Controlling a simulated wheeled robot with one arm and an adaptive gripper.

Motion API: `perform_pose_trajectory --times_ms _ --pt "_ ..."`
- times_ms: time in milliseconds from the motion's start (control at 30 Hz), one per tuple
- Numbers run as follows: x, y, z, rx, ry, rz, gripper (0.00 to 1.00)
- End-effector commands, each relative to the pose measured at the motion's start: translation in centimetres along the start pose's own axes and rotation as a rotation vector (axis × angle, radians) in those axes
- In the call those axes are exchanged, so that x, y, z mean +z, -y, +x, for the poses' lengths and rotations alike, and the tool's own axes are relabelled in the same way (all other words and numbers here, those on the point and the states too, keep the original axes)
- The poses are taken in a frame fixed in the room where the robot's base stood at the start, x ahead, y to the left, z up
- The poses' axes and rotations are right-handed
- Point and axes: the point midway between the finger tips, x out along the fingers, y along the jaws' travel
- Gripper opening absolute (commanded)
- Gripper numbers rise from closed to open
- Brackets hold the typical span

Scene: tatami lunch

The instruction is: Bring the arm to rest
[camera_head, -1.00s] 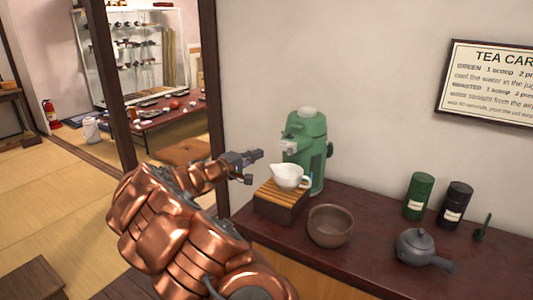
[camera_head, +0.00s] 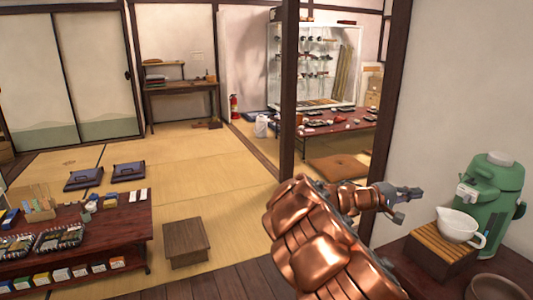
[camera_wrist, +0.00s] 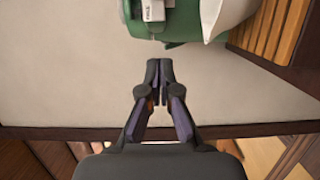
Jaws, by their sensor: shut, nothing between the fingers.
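My copper-coloured arm reaches up from the bottom of the head view. My gripper (camera_head: 408,196) is at its end, left of the white spouted jug and apart from it. In the wrist view my gripper (camera_wrist: 160,68) has its two fingertips together with nothing between them. The white jug (camera_head: 457,226) stands on a slatted wooden stand (camera_head: 434,252). The green airpot (camera_head: 492,190) stands just behind it. In the wrist view parts of the airpot (camera_wrist: 185,22) and of the slatted stand (camera_wrist: 272,28) show beyond the fingertips.
The dark counter (camera_head: 400,262) edge lies close to my arm. A brown bowl (camera_head: 492,289) is cut off at the lower right. A wooden post (camera_head: 288,95) stands behind my arm. A low stool (camera_head: 186,242) and a low table (camera_head: 130,228) are at left. Tatami between them is open.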

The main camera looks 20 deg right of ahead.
Motion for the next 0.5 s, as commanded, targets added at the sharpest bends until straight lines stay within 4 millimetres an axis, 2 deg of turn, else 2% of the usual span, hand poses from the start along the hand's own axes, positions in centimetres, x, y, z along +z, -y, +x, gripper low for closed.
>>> perform_pose_trajectory --times_ms 333,500 --pt "0.0 0.0 0.0 0.0 0.0 0.0 0.0" --pt "4.0 -1.2 -0.9 -0.069 0.081 0.03 0.0"
